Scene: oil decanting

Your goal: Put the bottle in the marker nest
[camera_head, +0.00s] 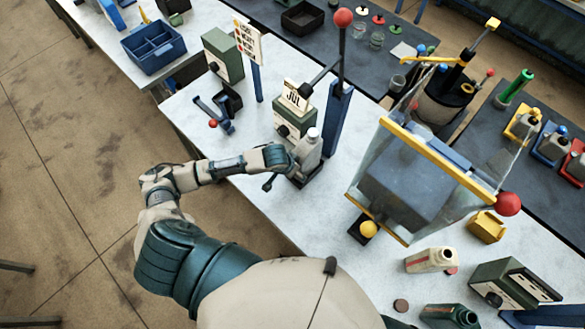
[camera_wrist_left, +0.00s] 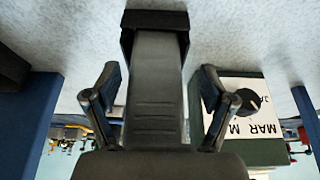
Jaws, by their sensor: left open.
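The grey bottle (camera_head: 309,150) with a pale cap stands upright at the front of the green marker (camera_head: 289,122) with the "JUL" card. It also shows, upside down, in the left wrist view (camera_wrist_left: 155,90). Its lower end sits inside the black walls of the marker nest (camera_wrist_left: 155,19), which shows as a dark base in the head view (camera_head: 304,180). My left gripper (camera_head: 283,168) is open, with one finger on each side of the bottle in the wrist view (camera_wrist_left: 160,105). Gaps show between fingers and bottle there. My right gripper is out of view.
A blue post (camera_head: 337,125) with a red-knobbed lever (camera_head: 342,18) rises beside the marker. A clear-walled box with a yellow frame (camera_head: 437,158) stands to the right. A cream bottle (camera_head: 431,260) lies near the front right.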

